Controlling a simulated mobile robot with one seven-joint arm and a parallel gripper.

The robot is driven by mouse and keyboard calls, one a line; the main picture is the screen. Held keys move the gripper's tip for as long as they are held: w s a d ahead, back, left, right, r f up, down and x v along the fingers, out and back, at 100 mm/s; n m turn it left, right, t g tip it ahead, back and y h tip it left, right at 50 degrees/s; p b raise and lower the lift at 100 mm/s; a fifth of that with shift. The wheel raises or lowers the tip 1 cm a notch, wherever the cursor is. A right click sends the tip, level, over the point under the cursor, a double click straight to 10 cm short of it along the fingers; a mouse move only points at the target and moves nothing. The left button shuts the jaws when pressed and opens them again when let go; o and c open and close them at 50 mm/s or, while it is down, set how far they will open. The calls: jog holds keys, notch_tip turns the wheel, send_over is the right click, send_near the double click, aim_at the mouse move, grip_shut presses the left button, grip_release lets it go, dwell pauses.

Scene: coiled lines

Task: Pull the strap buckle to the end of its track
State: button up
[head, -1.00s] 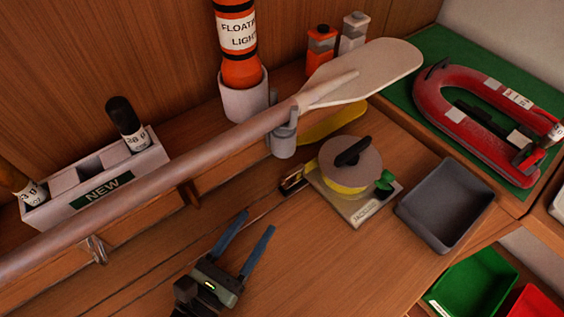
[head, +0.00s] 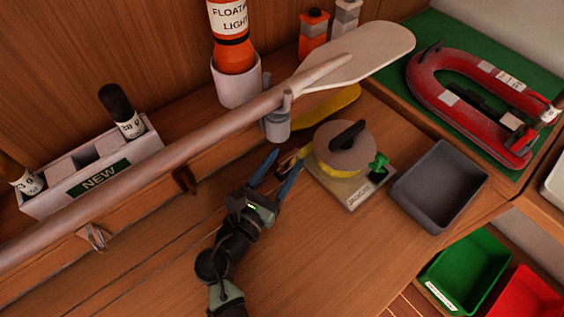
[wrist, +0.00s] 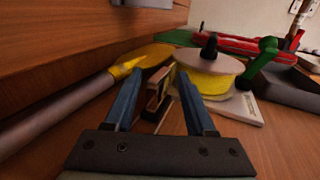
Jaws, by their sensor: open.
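The strap buckle (wrist: 157,88) looks like a small brass-and-dark frame standing beside the yellow strap reel (wrist: 210,78). In the head view the buckle (head: 286,163) is partly hidden by my fingers. In the wrist view the buckle shows between the fingers of my gripper (wrist: 157,74); contact cannot be told. The reel (head: 344,147) has a grey disc top, a black knob and a green crank. Thin dark grooves (head: 140,268) run along the table toward lower left; I cannot tell whether they are the track.
A paddle (head: 185,157) lies across the back, above the table. A grey tray (head: 440,218) stands right of the reel. A white box (head: 60,205) is at left, an orange float light (head: 230,45) behind. The table (head: 335,255) in front of the reel is clear.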

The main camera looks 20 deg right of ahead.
grip_shut()
jog(key=shift+s+d+f, duration=0.1)
jog(key=shift+d+f, duration=0.05)
dwell(1.2)
